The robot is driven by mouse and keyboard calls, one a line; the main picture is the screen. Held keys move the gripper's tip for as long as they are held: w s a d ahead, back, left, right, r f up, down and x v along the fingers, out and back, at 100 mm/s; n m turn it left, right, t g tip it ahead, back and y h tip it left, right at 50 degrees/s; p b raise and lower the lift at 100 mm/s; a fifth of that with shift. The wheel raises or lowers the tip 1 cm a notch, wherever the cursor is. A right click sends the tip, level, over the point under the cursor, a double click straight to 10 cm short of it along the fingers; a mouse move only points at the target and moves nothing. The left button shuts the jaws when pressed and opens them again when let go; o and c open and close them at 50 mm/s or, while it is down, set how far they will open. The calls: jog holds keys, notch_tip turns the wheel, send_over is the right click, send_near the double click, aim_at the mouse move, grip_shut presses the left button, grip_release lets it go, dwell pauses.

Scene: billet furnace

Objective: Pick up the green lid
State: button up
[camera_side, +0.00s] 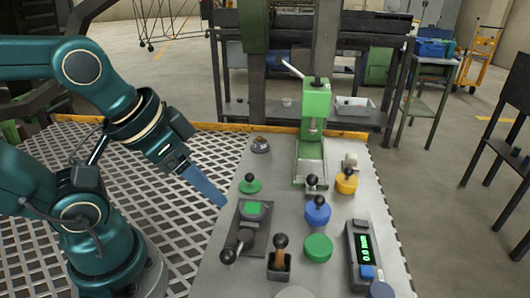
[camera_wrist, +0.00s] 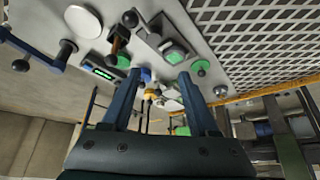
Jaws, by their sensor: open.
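A flat green disc with a black ball knob, which looks like the green lid (camera_side: 250,186), sits on the grey bench top, left of the press. In the wrist view the lid (camera_wrist: 201,66) lies just beyond and right of the right fingertip. A second, plain green disc (camera_side: 318,248) without a knob stands near the front; it also shows in the wrist view (camera_wrist: 123,62). My gripper (camera_side: 220,201) is left of the knobbed lid, above the bench and apart from it. In the wrist view its two blue fingers (camera_wrist: 158,75) are spread with nothing held between them.
A lever fixture with a green pad (camera_side: 254,210) stands in front of the lid. Blue (camera_side: 317,213) and yellow (camera_side: 346,182) knobbed pieces, a green press (camera_side: 315,105) and a digital readout (camera_side: 364,252) stand to the right. Perforated metal decking (camera_side: 170,225) lies left.

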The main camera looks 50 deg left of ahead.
jog(key=shift+c, duration=0.3)
jog(key=c, duration=0.3)
jog(key=shift+c, duration=0.2)
